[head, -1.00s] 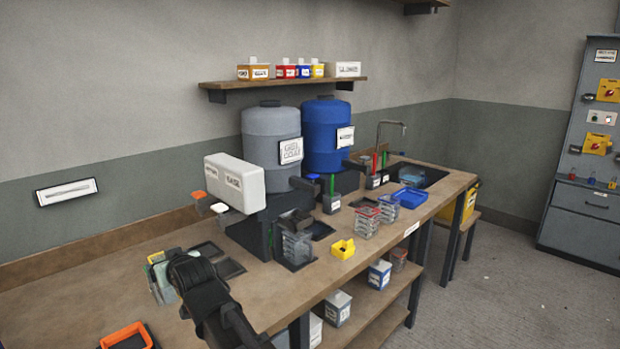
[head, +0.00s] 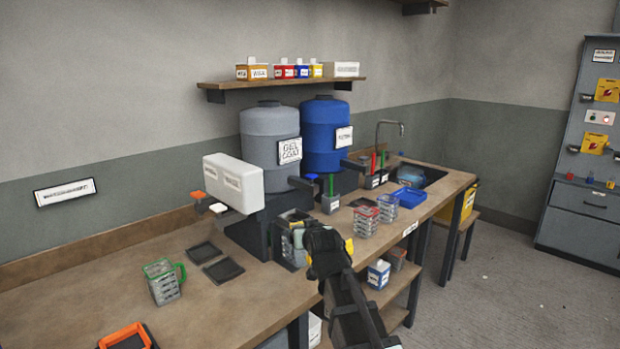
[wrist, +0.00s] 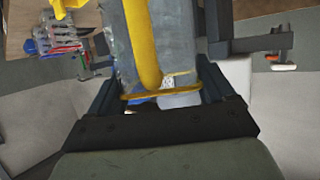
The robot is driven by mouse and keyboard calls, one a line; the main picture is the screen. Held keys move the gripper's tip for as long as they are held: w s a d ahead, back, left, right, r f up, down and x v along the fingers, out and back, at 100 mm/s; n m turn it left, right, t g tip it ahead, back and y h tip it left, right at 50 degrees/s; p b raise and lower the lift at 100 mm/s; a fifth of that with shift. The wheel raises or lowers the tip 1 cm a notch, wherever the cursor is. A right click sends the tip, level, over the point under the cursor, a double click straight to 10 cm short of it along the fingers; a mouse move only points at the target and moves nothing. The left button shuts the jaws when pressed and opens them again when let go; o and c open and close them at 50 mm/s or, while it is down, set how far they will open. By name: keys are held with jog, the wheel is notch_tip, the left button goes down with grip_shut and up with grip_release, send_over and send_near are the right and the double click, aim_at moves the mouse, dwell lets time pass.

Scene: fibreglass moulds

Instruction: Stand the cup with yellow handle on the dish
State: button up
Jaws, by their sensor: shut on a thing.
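My gripper (head: 318,243) is in front of the grey drum's stand, above the bench. In the wrist view my gripper (wrist: 160,85) is shut on the cup with yellow handle (wrist: 177,38), a greyish vessel with a yellow rim and handle between the jaws. In the head view the arm and gripper largely hide the held cup. Two flat black square dishes (head: 205,250) (head: 223,270) lie bare on the bench to the left. I cannot tell which piece is the task's dish.
A green-handled cup (head: 163,283) stands left on the bench. The grey drum (head: 270,140) and blue drum (head: 325,125) stand behind the gripper.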

jog(key=w+d+m+h, duration=0.2)
jog(key=d+m+h, duration=0.1)
jog(key=d, duration=1.5)
jog(key=a+f+n+y, duration=0.1)
jog(key=a, duration=0.4)
jog(key=s+a+f, duration=0.1)
jog(key=a, duration=0.4)
jog(key=a+f+n+y, duration=0.1)
jog(key=a, duration=0.4)
jog(key=shift+s+a+f+n+y, duration=0.1)
jog(key=shift+s+a+n+y, duration=0.15)
jog(key=shift+n+y, duration=0.05)
jog(key=shift+s+a+f+n+g+y, duration=0.65)
jog(key=shift+s+a+n+y, duration=1)
jog(key=shift+a, duration=2.35)
jog(key=shift+s+a+f+n+g+y, duration=0.3)
jog(key=shift+s+a+n+g+y, duration=1)
jog(key=shift+a, duration=2.7)
jog(key=w+a+f, duration=0.3)
jog(key=w+a, duration=0.8)
jog(key=a, duration=0.1)
jog(key=shift+w+a+f+n+y, duration=0.25)
jog(key=shift+w+a+n+y, duration=0.1)
jog(key=shift+w+y, duration=0.1)
jog(key=shift+f+t, duration=0.1)
jog(key=shift+t, duration=0.15)
jog(key=o, duration=1.3)
jog(key=shift+o, duration=0.2)
